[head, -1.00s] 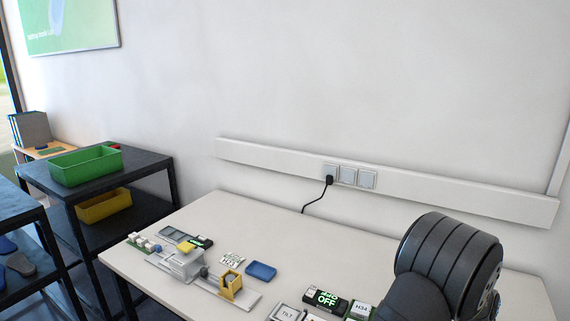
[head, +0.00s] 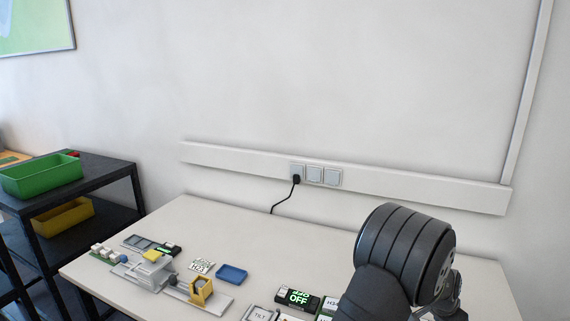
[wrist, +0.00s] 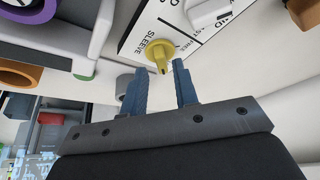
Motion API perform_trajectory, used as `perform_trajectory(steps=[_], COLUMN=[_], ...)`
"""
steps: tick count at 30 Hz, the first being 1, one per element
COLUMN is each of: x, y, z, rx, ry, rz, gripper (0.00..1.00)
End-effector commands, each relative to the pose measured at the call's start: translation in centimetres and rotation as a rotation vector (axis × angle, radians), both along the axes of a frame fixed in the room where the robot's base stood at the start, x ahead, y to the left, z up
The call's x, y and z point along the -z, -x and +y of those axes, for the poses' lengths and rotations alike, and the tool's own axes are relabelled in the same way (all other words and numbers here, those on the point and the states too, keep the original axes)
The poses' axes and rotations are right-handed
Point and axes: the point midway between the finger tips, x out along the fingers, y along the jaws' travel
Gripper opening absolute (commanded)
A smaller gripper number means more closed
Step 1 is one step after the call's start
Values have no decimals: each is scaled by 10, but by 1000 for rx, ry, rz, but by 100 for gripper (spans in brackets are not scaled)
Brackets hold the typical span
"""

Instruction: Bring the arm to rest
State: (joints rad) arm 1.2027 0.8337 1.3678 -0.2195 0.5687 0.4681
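My gripper (wrist: 157,85) shows in the wrist view with its two blue fingers apart and nothing between them. Beyond the fingertips is a yellow knob (wrist: 161,52) on a white panel (wrist: 150,28) lettered "SLEEVE"; the knob looks apart from the fingers. In the head view my dark arm stands at the lower right, over the white table (head: 330,245); the gripper itself is out of that view.
On the table are a grey machine with a yellow holder (head: 201,290), a blue tray (head: 232,273) and a display reading "OFF" (head: 298,298). A black shelf at left holds a green bin (head: 42,175) and a yellow bin (head: 63,216). The table's back middle is clear.

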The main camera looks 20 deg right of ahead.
Motion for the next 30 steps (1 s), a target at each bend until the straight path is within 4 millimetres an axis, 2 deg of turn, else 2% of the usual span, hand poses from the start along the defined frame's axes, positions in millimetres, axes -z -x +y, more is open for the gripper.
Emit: perform_trajectory(steps=[2,15,21,25,30], x=[19,16,-20,-17,-25], y=[0,1,0,-3,-3], z=[1,0,0,-11,-11], rx=[0,-203,-201,-201,-200], ry=[-5,0,4,1,1], rz=[1,-1,-1,-1,-1], gripper=[27,27,27,27,27])
